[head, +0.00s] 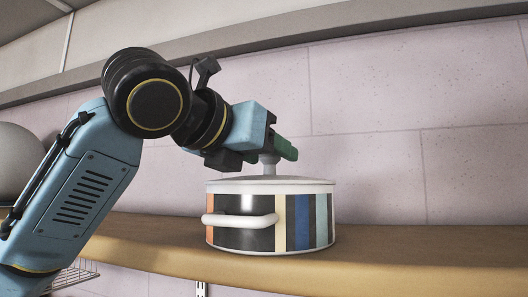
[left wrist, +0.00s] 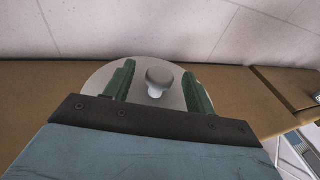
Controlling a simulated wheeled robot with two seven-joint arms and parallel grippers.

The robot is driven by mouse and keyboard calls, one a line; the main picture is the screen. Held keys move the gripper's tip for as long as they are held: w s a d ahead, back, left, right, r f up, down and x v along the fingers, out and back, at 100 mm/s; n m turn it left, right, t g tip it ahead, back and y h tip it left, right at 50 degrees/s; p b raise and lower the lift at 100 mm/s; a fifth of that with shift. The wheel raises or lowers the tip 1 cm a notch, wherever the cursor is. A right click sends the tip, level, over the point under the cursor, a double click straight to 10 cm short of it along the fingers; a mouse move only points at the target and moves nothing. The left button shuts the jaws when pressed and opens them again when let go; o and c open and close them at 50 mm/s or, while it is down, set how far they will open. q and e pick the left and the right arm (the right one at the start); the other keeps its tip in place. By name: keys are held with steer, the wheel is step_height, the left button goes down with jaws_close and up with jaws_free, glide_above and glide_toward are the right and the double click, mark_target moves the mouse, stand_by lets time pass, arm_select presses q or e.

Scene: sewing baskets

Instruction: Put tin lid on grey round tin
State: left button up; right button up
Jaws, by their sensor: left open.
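The tin lid (head: 290,185) is pale grey-white with a round knob (head: 267,165). It sits level on top of a round tin (head: 309,222) with coloured vertical stripes, a dark front panel and a white side handle. In the left wrist view the lid (left wrist: 147,72) shows as a disc, with its knob (left wrist: 158,79) near the middle. My left gripper (left wrist: 159,70) is open, its green fingers on either side of the knob, with gaps visible between them and it. In the head view the left gripper (head: 284,147) is at knob height. My right gripper is not in view.
The tin stands on a wooden shelf (head: 420,255) against a pale tiled wall (head: 420,120). The shelf is clear to the right of the tin in the head view. A white rounded object (head: 18,160) and a wire rack (head: 75,273) are at the left.

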arm_select(q)
steer(key=shift+s+a+r, duration=0.1)
steer(key=shift+s+a, duration=0.2)
steer(key=shift+s, duration=0.1)
steer(key=b+v, duration=0.3)
steer(key=v, duration=0.9)
steer(key=shift+s, duration=0.15)
steer(key=shift+a, duration=0.1)
